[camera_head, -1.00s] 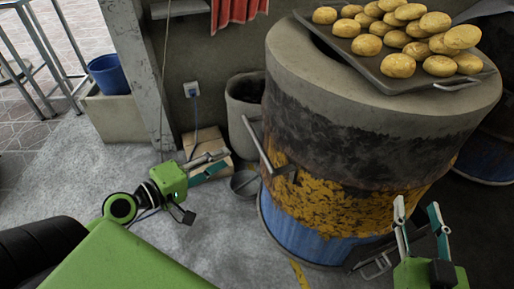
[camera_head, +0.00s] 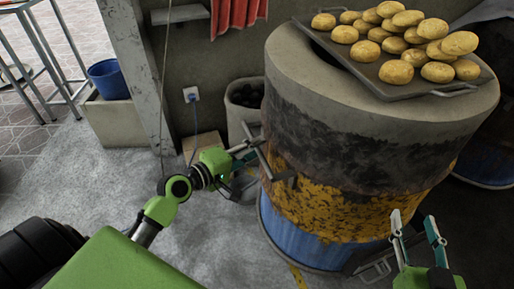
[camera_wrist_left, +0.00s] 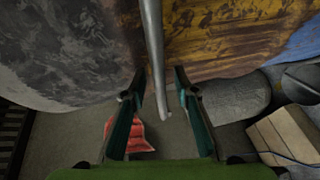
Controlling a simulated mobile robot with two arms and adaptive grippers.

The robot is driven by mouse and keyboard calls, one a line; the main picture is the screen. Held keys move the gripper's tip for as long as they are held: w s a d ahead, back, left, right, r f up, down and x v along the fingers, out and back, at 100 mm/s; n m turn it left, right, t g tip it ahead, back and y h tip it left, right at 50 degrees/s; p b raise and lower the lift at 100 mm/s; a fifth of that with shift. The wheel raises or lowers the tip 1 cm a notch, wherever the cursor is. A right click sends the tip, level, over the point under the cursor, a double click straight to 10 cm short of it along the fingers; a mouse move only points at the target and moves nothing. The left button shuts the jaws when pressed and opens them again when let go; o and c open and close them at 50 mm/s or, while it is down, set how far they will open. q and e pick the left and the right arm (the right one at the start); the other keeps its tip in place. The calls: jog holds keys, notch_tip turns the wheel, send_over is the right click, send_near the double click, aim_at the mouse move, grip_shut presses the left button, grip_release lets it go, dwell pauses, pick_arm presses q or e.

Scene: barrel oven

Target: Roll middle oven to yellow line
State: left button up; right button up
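The middle oven (camera_head: 350,140) is a large barrel with a grey rim, a blackened band, peeling yellow paint and a blue base. Its metal bar handle (camera_head: 268,160) is on its left side. My left gripper (camera_head: 252,152) is at this handle. In the left wrist view the handle (camera_wrist_left: 153,45) runs between the open fingers of my left gripper (camera_wrist_left: 160,82), with gaps visible beside it. My right gripper (camera_head: 413,220) is open and empty, in front of the oven's lower right. A short piece of the yellow line (camera_head: 298,277) shows on the floor by the oven's base.
A tray (camera_head: 405,88) piled with round buns (camera_head: 396,71) rests on the oven top. A grey bin (camera_head: 240,112) with dark lumps and a cardboard box (camera_head: 201,147) stand behind, by the wall. Another barrel (camera_head: 490,160) is at right.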

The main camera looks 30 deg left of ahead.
pick_arm(q)
jog(key=shift+w+d+f, duration=0.1)
jog(key=shift+w+d, duration=0.1)
jog(key=shift+w, duration=0.25)
pick_arm(e)
jog(key=shift+r, duration=0.35)
